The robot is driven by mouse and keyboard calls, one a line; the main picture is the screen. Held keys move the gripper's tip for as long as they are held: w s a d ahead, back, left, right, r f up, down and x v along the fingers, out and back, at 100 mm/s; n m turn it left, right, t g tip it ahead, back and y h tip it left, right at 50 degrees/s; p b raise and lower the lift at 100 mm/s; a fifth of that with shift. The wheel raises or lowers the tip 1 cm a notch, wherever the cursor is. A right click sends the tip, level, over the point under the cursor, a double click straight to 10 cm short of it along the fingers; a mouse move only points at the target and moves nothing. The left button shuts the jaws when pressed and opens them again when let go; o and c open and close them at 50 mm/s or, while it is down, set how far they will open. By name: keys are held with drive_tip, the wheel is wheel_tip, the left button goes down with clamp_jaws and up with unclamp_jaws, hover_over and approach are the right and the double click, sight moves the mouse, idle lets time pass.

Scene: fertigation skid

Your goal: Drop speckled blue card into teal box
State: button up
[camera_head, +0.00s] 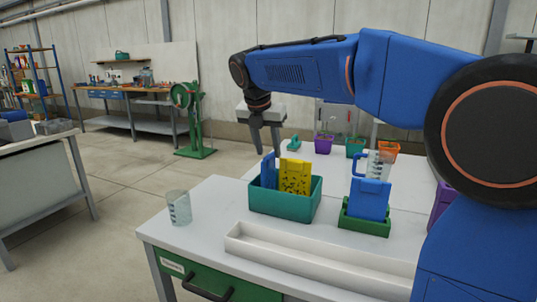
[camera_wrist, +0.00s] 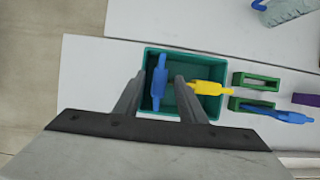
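The teal box (camera_head: 285,207) stands on the white table; it also shows in the wrist view (camera_wrist: 183,52). A blue card (camera_head: 268,171) stands upright inside it at the left, also in the wrist view (camera_wrist: 159,82); I cannot make out speckles on it. A yellow card with dark speckles (camera_head: 295,178) stands beside it in the box, partly hidden by a finger in the wrist view (camera_wrist: 208,88). My gripper (camera_head: 267,150) points down above the box. Its fingers are apart, one on each side of the blue card in the wrist view (camera_wrist: 160,76), with gaps to it.
Another blue card (camera_head: 369,199) stands in a green holder (camera_head: 364,224) right of the box. An empty green holder (camera_wrist: 256,82) is near it. A clear beaker (camera_head: 179,207) stands left; a white tray (camera_head: 310,254) lies in front. Pots stand behind.

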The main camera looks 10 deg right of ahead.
drive_tip(key=v, duration=1)
drive_tip(key=shift+s+r, duration=0.15)
drive_tip(key=shift+r, duration=0.2)
drive_tip(key=shift+a, duration=0.1)
